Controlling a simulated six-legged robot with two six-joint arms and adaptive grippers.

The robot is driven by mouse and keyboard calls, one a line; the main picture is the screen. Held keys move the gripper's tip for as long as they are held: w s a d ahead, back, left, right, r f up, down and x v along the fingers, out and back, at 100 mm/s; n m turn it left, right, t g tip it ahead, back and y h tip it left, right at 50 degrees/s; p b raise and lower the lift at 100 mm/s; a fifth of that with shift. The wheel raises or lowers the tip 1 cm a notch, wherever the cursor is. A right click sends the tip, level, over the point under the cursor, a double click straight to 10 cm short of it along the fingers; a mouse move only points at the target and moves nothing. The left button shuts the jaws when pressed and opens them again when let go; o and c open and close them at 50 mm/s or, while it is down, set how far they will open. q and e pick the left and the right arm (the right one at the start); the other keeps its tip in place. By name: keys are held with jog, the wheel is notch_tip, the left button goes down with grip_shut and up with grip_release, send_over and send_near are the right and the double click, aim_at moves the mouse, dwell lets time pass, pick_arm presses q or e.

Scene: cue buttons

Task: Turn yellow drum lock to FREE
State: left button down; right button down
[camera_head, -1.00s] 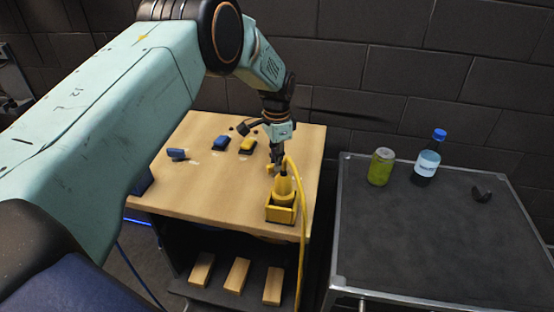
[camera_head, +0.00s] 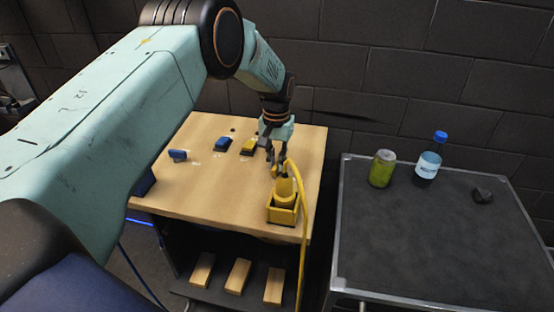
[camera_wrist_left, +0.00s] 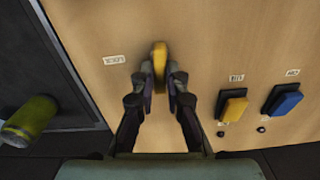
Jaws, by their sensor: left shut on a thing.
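My left gripper (camera_head: 277,172) reaches down to the wooden top, just behind a yellow box with a yellow cone-shaped piece in it. In the left wrist view my left gripper (camera_wrist_left: 160,82) is shut on a narrow upright yellow piece, which appears to be the grip of the yellow drum lock (camera_wrist_left: 159,54). The fingers cover its sides and lower part. A small white label (camera_wrist_left: 114,60) lies to its left; I cannot read it surely. My right gripper is not in view.
The yellow box (camera_head: 283,214) stands near the front edge, a yellow cable (camera_head: 304,230) hanging beside it. A yellow button (camera_head: 248,146) and blue button (camera_head: 222,144) are to the left. A green can (camera_head: 382,168) and bottle (camera_head: 428,165) stand on the dark table.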

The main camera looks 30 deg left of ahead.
aim_at(276, 164)
pick_arm(q)
jog(key=shift+w+a+r+n, duration=0.1)
jog(key=shift+n, duration=0.6)
jog(key=c, duration=1.4)
grip_release()
jog(key=shift+o, duration=0.2)
notch_tip(276, 164, up, 12)
jog(key=shift+s, duration=0.2)
